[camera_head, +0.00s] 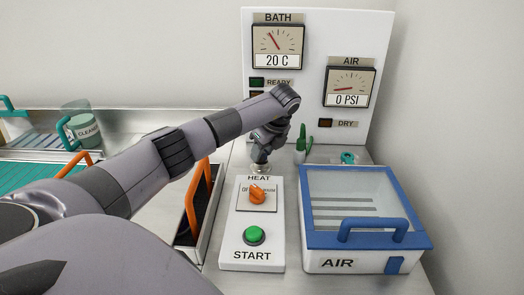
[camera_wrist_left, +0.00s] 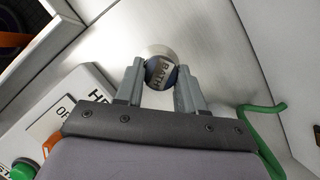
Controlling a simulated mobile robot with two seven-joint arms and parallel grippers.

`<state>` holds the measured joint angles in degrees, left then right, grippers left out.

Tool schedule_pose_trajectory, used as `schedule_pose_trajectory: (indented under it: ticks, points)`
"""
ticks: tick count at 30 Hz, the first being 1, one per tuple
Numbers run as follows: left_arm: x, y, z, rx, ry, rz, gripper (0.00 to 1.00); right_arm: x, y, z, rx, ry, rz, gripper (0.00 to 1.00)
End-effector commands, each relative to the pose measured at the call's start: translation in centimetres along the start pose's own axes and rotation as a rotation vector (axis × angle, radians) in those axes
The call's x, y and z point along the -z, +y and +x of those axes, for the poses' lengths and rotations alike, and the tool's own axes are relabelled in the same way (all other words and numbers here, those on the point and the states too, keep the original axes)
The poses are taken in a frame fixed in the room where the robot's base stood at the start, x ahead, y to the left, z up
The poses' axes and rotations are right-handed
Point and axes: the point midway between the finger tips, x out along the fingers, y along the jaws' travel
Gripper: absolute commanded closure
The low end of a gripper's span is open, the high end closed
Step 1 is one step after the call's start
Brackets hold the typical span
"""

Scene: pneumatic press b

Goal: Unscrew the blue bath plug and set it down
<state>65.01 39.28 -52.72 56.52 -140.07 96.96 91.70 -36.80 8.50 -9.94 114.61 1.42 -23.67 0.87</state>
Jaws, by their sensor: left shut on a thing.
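The bath plug (camera_wrist_left: 160,73) shows in the left wrist view as a round cap with a dark blue part and the letters BATH. It sits over a round metal fitting (camera_wrist_left: 157,51) on the steel counter. My left gripper (camera_wrist_left: 161,76) is shut on the plug, one finger on each side. In the head view my left gripper (camera_head: 261,156) points down behind the heat panel, and the plug is mostly hidden there. I cannot tell how far the plug is unscrewed. My right gripper is not in view.
The white panel (camera_head: 239,227) with an orange heat knob (camera_head: 257,195) and green start button (camera_head: 254,235) stands in front. The blue-framed air box (camera_head: 325,242) is to the right. A green hook-like part (camera_wrist_left: 262,112) is close to my gripper. A gauge board (camera_head: 312,105) rises behind.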

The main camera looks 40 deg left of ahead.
Motion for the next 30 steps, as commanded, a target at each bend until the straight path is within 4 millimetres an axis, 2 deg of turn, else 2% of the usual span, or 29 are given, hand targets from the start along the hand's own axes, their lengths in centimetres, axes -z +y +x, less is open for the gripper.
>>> schedule_pose_trajectory:
  ticks: [7, 8, 9, 19, 30]
  points:
    - [-0.03, 0.00, 0.00, -0.003, -0.001, -0.009, 0.79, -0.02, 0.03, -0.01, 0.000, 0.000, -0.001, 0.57]
    - [-0.03, 0.00, 0.01, -0.003, 0.000, -0.009, 0.52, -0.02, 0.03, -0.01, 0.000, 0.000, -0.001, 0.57]
    - [-0.03, 0.01, 0.01, -0.003, 0.000, -0.008, 0.48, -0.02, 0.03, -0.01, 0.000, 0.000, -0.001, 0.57]
    - [-0.09, 0.11, 0.06, 0.014, 0.000, 0.034, 0.48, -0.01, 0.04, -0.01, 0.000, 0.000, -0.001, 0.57]
    - [-0.23, 0.53, 0.12, 0.205, -0.002, 0.495, 0.48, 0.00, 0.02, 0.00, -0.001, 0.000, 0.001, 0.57]
